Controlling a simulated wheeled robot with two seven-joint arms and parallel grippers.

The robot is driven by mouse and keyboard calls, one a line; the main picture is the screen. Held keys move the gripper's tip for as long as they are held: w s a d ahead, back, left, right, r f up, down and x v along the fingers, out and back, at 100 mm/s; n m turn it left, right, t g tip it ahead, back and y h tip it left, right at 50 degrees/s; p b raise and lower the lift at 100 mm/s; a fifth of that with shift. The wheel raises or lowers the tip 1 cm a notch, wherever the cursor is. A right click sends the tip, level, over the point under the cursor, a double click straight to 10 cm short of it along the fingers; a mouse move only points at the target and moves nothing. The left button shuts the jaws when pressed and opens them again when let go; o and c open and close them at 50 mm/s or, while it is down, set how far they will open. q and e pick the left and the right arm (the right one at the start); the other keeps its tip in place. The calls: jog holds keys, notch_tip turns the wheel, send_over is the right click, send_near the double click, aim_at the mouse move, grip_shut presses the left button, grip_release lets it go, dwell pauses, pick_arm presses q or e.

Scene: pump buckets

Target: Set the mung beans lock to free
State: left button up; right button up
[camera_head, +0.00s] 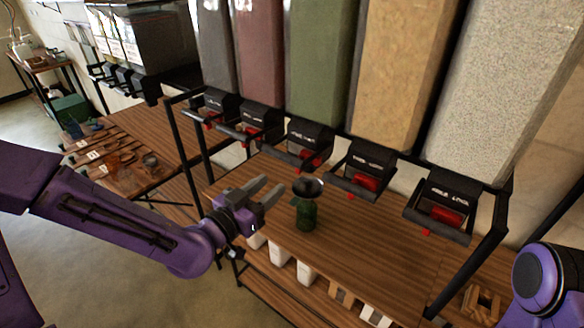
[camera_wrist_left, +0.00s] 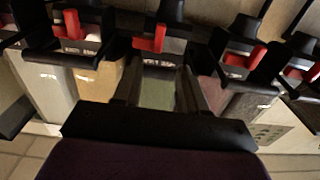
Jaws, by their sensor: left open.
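The mung beans dispenser is the green-filled column (camera_head: 307,65), the middle one in the row. Its black outlet (camera_head: 311,133) carries a red lock (camera_head: 314,161) at the lower front. My left gripper (camera_head: 269,190) is open and empty, in front of and below this outlet, apart from it in the head view. In the left wrist view the gripper's fingers (camera_wrist_left: 158,80) point toward the green dispenser (camera_wrist_left: 157,93), with its red lock (camera_wrist_left: 152,40) just beyond the tips. I cannot tell the lock's setting. My right gripper is out of view.
A green jar with a dark bowl-like top (camera_head: 306,205) stands on the wooden table (camera_head: 350,240) near my left gripper. Red-brown (camera_head: 258,50) and tan (camera_head: 405,75) dispensers flank the green one. A black frame (camera_head: 490,235) borders the table. White containers (camera_head: 280,255) stand on a lower shelf.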

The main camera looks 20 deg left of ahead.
pick_arm(q)
jog(key=b+x, duration=0.3)
jog(key=x, duration=0.6)
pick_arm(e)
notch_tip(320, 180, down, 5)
pick_arm(q)
jog(key=shift+d, duration=0.1)
grip_shut()
jog(key=shift+w+f+b, duration=0.1)
jog(key=shift+b, duration=0.2)
